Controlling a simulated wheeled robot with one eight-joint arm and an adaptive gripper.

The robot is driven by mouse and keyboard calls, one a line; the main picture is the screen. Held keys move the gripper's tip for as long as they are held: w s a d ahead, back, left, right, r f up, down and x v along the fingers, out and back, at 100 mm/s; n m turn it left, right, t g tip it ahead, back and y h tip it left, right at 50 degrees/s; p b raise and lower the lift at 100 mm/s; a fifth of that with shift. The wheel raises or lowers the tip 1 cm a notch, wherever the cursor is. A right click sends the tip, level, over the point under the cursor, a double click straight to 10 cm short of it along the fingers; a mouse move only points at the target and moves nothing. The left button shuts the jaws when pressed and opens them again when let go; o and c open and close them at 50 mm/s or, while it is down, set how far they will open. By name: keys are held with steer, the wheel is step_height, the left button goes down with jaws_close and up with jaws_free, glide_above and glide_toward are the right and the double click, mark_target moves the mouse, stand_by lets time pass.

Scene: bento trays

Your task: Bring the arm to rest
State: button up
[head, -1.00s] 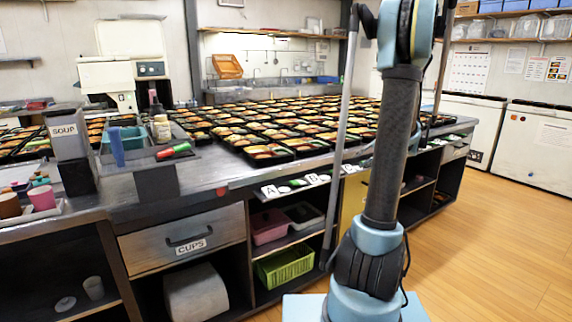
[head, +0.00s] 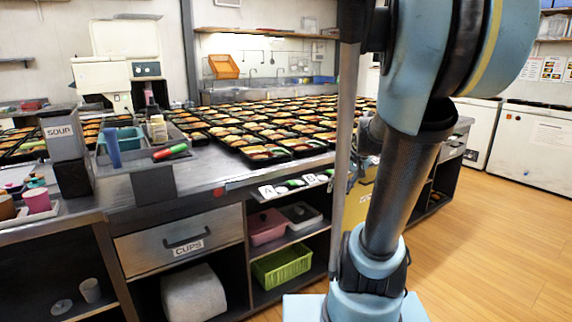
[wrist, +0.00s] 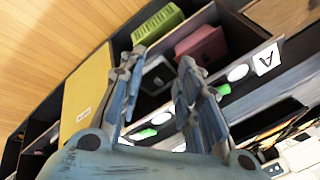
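My arm stands in the right half of the head view, with its lower link tilted right and a large blue joint close to the camera at the top. My gripper (wrist: 162,64) shows in the wrist view with its two fingers apart and nothing between them. It points toward the shelves under the counter, apart from them. In the head view the gripper is mostly hidden behind my arm.
The counter (head: 215,180) holds many filled bento trays (head: 265,153), a soup dispenser (head: 63,145) and a cups drawer (head: 180,240) below. A green basket (head: 283,267) and pink bin (head: 266,228) sit on shelves. White chests (head: 530,145) stand right; the wooden floor (head: 485,250) is clear.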

steer(key=s+f+n+h, duration=0.1)
steer(key=s+f, duration=0.1)
steer(key=s, duration=0.3)
steer(key=s+f+n+g+h, duration=0.1)
steer(key=s+f, duration=0.2)
steer(key=s, duration=0.3)
steer(key=s+d+f+n+h, duration=0.1)
steer(key=s+f, duration=0.1)
steer(key=s, duration=0.4)
steer(key=shift+f+g, duration=0.3)
steer(key=shift+f, duration=0.1)
